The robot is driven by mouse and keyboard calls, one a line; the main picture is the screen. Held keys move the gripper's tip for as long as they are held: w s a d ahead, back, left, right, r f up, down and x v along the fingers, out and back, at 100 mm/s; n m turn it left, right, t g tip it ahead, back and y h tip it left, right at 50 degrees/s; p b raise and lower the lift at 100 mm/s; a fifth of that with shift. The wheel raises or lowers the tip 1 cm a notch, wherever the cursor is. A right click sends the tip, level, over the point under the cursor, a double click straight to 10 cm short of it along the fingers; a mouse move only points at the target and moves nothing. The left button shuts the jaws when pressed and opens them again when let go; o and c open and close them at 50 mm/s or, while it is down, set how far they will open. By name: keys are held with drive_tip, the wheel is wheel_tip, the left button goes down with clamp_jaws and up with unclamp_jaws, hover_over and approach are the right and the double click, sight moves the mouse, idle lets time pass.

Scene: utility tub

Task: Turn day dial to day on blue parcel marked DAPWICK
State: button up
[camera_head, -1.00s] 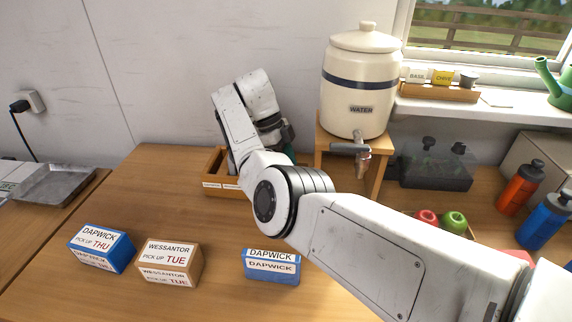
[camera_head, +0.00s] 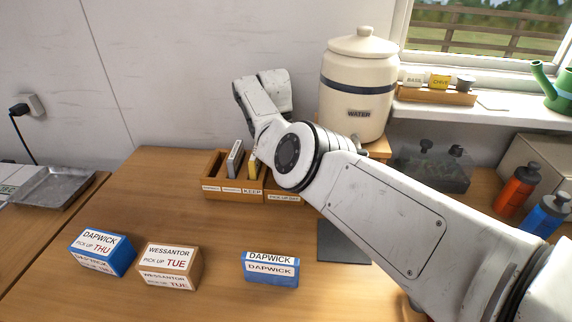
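A blue parcel (camera_head: 102,252) stands at the left of the table; its top reads DAPWICK, PICK UP THU. The print on its front face is too small to read surely. A second blue parcel (camera_head: 271,269) at the front middle also reads DAPWICK; no day shows on its visible faces. A brown parcel (camera_head: 169,266) between them reads WESSANTOR, PICK UP TUE. I cannot make out a day dial; my arm covers much of the middle. My gripper is not in view, hidden behind my arm links near the water crock.
A wooden divided box (camera_head: 222,190) with a KEEP label holds upright grey and yellow pieces. A water crock (camera_head: 357,90) stands behind my arm. A dark flat plate (camera_head: 343,246) shows partly under my arm. Bottles (camera_head: 517,188) stand right.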

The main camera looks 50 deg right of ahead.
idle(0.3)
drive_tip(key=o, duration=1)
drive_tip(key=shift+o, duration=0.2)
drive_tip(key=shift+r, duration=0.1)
